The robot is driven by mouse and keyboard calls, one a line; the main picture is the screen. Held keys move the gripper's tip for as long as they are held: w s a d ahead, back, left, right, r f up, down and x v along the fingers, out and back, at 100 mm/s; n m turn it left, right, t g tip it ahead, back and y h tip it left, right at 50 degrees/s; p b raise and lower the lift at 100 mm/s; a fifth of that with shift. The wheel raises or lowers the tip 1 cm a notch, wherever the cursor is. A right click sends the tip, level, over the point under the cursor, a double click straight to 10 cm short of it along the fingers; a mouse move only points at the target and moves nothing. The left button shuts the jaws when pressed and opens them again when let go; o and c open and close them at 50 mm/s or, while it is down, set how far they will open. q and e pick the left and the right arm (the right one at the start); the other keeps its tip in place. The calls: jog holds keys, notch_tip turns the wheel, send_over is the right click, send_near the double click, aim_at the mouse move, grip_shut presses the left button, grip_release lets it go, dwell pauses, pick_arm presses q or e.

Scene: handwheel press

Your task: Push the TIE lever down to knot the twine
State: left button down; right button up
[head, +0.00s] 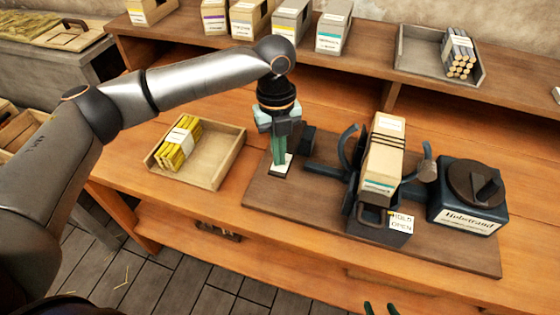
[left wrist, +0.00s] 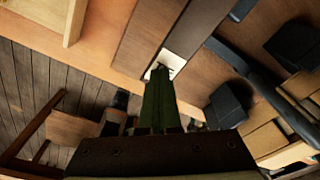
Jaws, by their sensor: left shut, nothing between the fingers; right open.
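My left gripper (head: 277,168) is shut and empty, pointing down over the left end of the dark press board (head: 330,222). Its green fingertips, also in the left wrist view (left wrist: 160,75), are at a small white plate (head: 284,170); contact cannot be judged. I cannot read the plate or clearly make out the TIE lever; the gripper may hide part of it. A dark block (head: 308,138) stands just right of the fingers. A box with dark twine bands (head: 383,150) sits in the press. My right gripper (head: 379,309) is open at the bottom edge, only its fingertips showing.
A dark arm (head: 325,171) sticks out left from the press. A blue machine with a round knob (head: 468,213) stands at the right. A wooden tray (head: 226,161) with yellow sticks lies left of the board. Boxes and a grey tray (head: 411,66) fill the back shelf.

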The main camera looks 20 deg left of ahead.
pick_arm(q)
jog(key=shift+f, duration=1.6)
jog(key=shift+s, duration=0.1)
jog(key=shift+w+a+r+p, duration=0.35)
jog(key=shift+w+a+p, duration=0.05)
jog(key=shift+w+p, duration=0.2)
jog(key=shift+w+a+r+p, duration=0.35)
jog(key=shift+w+a+p, duration=0.05)
jog(key=shift+w+p, duration=0.15)
jog(key=shift+w+a+f, duration=0.1)
jog(key=shift+w+a, duration=0.05)
jog(key=shift+w+r, duration=0.1)
jog(key=shift+r, duration=0.1)
notch_tip(320, 180, up, 12)
jog(key=shift+w+a, duration=0.2)
jog(key=shift+w, duration=0.2)
